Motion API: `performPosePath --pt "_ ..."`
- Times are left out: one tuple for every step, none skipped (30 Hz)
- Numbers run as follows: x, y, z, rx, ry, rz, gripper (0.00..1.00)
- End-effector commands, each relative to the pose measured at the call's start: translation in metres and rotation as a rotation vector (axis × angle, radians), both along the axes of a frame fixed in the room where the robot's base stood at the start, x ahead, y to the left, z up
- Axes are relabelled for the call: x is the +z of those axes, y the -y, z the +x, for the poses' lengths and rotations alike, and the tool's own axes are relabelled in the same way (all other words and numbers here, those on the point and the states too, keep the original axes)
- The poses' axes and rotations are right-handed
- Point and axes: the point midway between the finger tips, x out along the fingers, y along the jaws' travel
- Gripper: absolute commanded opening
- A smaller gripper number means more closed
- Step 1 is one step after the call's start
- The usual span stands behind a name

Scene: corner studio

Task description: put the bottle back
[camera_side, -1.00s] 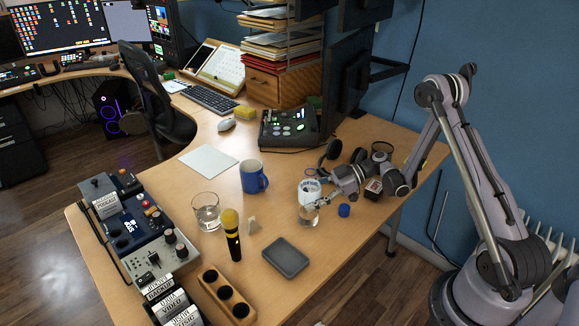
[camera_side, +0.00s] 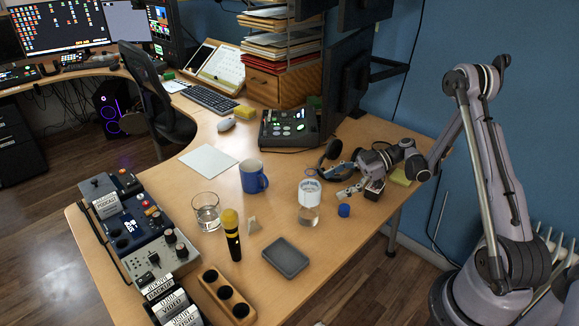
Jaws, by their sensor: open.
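The bottle (camera_side: 309,213) is clear with a white label around its upper part. It stands upright on the wooden desk, right of the blue mug. My gripper (camera_side: 339,192) is open and empty to the right of the bottle, with a small gap between its fingers and the bottle. A small blue cap (camera_side: 344,210) lies on the desk to the right of the bottle, just below my gripper in the picture.
A blue mug (camera_side: 252,178), a glass of water (camera_side: 206,212), a yellow-topped microphone (camera_side: 232,240) and a grey tray (camera_side: 286,258) stand left of and in front of the bottle. A wooden block with holes (camera_side: 226,296) is at the front. Headphones (camera_side: 331,160) lie behind my gripper.

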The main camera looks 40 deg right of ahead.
Motion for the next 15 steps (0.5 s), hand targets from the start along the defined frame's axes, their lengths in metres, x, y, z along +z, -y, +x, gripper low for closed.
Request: performPosePath --pt "0.003 0.008 -0.004 -0.003 0.0 0.0 0.79" --pt "0.005 0.011 -0.006 -0.003 0.001 -0.001 0.79" --pt "0.007 0.015 -0.008 -0.001 0.0 0.0 0.79" --pt "0.008 0.018 -0.01 -0.002 0.001 0.0 0.79" --pt "0.009 0.02 -0.011 -0.002 0.001 0.0 0.79" --pt "0.01 0.023 -0.013 -0.002 0.001 0.0 0.79" --pt "0.011 0.024 -0.014 -0.001 0.0 0.0 0.79" --pt "0.012 0.026 -0.015 0.0 0.0 0.0 0.79" --pt "0.013 0.026 -0.015 0.0 -0.003 -0.001 0.79" --pt "0.014 0.026 -0.015 -0.001 -0.008 -0.001 0.79" --pt "0.016 0.025 -0.015 -0.003 -0.017 -0.003 0.79" --pt "0.019 0.023 -0.013 -0.009 -0.035 -0.006 0.79" --pt "0.022 0.02 -0.012 -0.015 -0.054 -0.009 0.79" --pt "0.025 0.017 -0.01 -0.022 -0.079 -0.014 0.79" --pt "0.031 0.011 -0.007 -0.035 -0.116 -0.02 0.79"
